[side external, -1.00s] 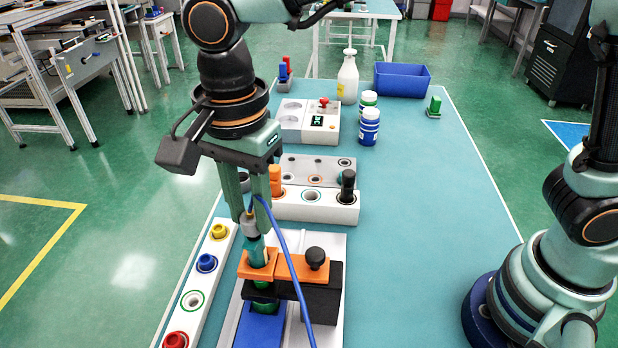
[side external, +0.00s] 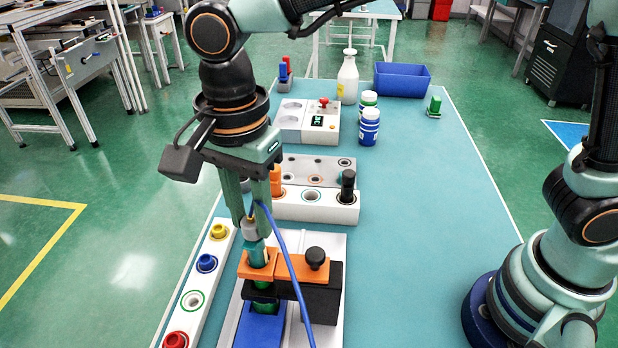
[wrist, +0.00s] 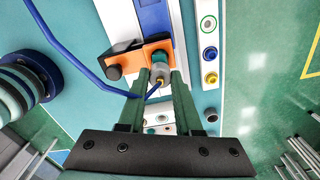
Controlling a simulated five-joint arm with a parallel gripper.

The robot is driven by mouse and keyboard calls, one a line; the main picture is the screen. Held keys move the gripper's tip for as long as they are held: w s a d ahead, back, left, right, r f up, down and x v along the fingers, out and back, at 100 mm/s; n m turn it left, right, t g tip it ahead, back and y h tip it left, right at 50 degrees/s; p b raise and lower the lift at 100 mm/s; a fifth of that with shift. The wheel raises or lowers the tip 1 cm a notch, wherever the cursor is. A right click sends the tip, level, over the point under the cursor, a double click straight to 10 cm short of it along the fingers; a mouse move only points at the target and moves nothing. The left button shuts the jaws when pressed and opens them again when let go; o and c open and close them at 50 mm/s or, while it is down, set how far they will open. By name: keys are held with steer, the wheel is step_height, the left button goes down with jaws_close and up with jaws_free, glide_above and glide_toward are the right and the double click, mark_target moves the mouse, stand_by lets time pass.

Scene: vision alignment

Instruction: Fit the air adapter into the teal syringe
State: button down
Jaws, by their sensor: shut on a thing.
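My gripper (side external: 250,226) is shut on the air adapter, a grey cylindrical fitting (side external: 249,229) with a blue hose (side external: 280,243). The teal syringe (side external: 257,254) stands upright in the orange clamp (side external: 290,265) of a fixture, directly below the adapter. The adapter's lower end is at the top of the syringe; how deep it sits cannot be told.
A white strip with coloured caps (side external: 207,263) lies left of the fixture. A white block with holes (side external: 318,203) is behind it. Bottles (side external: 369,127), a blue bin (side external: 402,79) and a white device (side external: 308,120) stand farther back. The table's right middle (side external: 430,200) is clear.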

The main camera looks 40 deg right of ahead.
steer(key=shift+f, duration=0.3)
steer(key=shift+c, duration=0.6)
jaws_free()
steer(key=shift+r, duration=3.5)
steer(key=shift+w+d+r, duration=0.1)
steer(key=shift+w+d, duration=0.05)
steer(key=shift+d, duration=0.25)
steer(key=s+d+f+n+t, duration=0.1)
steer(key=d+n+t, duration=0.4)
steer(key=d, duration=2.4)
steer(key=f+n, duration=0.1)
steer(key=n, duration=0.6)
steer(key=shift+s+f+n+t, duration=0.2)
steer(key=shift+s+n+t, duration=0.1)
steer(key=shift+n, duration=0.1)
